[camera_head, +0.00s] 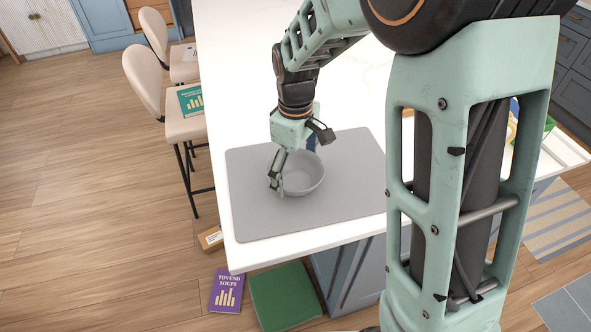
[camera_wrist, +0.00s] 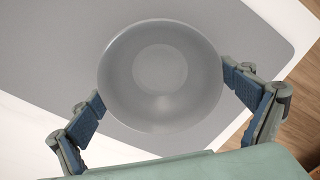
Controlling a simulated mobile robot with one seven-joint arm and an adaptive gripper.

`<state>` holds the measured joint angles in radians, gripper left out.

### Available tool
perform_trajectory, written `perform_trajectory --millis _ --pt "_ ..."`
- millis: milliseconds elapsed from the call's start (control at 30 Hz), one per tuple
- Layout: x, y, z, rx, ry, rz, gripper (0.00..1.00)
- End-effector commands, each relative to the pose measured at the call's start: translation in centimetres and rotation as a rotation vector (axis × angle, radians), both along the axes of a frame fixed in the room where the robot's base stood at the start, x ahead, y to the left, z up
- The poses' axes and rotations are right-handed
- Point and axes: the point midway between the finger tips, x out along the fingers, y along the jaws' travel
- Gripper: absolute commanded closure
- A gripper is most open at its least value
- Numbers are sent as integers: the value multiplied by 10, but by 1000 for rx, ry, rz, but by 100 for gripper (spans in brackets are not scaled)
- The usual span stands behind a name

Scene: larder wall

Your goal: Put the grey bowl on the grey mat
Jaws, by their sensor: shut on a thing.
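The grey bowl (camera_head: 303,177) is upright over the grey mat (camera_head: 258,214), inside the mat's outline in the head view. I cannot tell whether its base rests on the mat or is slightly above it. My gripper (camera_head: 293,166) comes down from above and is shut on the bowl, with a finger on either side. In the wrist view the bowl (camera_wrist: 160,75) is empty, and the blue finger pads are at its left and right rim. The mat (camera_wrist: 60,60) lies beneath it, and the bowl hides part of it.
The mat lies on a white counter (camera_head: 225,60), near its front left corner. Chairs (camera_head: 147,78) stand along the left edge, one with a green book (camera_head: 191,99). A purple book (camera_head: 227,290) and a green item (camera_head: 284,296) are below the front edge. Mat around the bowl is clear.

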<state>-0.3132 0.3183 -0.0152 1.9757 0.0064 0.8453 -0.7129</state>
Motion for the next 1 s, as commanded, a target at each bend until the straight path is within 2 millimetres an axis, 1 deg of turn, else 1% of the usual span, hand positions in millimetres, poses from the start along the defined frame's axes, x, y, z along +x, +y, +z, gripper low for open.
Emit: perform_trajectory --millis 33,67,367,500,567,800,900,1000 --pt "0 0 -3 0 0 0 43" --pt "0 0 -2 0 0 0 0" --pt "0 0 -1 -1 1 0 0" --pt "0 0 7 0 -1 0 0" --pt "1 0 16 1 -3 0 0" --pt "1 0 68 1 -6 0 0" --pt "1 0 88 1 -4 0 0" --pt "1 0 104 1 -3 0 0"
